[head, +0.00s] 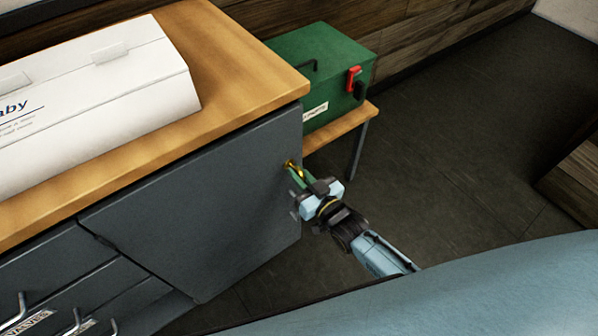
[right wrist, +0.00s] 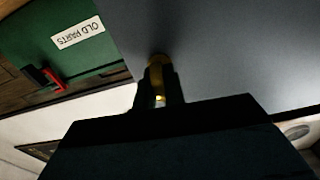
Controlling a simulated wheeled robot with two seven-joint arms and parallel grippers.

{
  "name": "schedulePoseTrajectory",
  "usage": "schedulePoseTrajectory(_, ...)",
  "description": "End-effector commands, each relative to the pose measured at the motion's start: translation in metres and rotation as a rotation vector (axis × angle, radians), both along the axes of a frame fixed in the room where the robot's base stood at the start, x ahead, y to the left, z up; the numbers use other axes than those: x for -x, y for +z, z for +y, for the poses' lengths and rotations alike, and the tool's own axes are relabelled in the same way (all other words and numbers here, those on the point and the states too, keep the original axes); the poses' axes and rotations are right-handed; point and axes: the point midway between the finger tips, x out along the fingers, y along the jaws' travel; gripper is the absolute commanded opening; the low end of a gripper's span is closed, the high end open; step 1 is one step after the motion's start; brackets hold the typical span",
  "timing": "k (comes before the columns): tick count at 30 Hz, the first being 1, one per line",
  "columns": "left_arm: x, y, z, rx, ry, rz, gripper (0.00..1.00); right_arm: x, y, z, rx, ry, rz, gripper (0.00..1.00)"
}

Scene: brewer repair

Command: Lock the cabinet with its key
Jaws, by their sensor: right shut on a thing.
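The grey cabinet door (head: 205,215) is closed under the wooden top, and its surface also fills the upper right of the right wrist view (right wrist: 230,50). A brass lock (head: 290,164) sits near the door's upper right edge. My right gripper (head: 304,182) is at the lock, shut on the key. In the right wrist view a brass piece (right wrist: 159,75) shows between the fingers, touching or very near the door. The fingers hide most of the key, so I cannot tell how deep it sits or its turn. My left gripper is not in view.
A white box (head: 90,100) lies on the wooden top (head: 235,60). A green box (head: 320,70) labelled "OLD PARTS" with a red latch stands on a low wooden table (head: 340,127) beyond the cabinet. Drawers with handles (head: 75,322) are at lower left.

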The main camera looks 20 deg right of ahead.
Motion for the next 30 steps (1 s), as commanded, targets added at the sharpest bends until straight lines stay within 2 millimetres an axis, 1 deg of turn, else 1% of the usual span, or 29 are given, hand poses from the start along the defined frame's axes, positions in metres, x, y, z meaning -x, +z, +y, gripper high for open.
schedulePoseTrajectory(8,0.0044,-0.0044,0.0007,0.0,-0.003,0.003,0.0,0.0007,-0.0009,0.0009,0.073,0.001,-0.024,0.0)
schedulePoseTrajectory(22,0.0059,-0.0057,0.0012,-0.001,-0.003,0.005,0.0,0.0007,-0.0013,0.0006,0.087,0.001,-0.028,0.0)
schedulePoseTrajectory(23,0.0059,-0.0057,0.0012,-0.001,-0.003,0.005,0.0,0.0007,-0.0014,0.0006,0.086,0.001,-0.028,0.14)
schedulePoseTrajectory(27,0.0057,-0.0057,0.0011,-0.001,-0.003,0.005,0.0,0.0006,-0.0011,0.0004,0.084,0.001,-0.029,0.32)
schedulePoseTrajectory(30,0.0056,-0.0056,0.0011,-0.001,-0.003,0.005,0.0,0.0004,-0.0008,0.0002,0.084,0.001,-0.029,0.33)
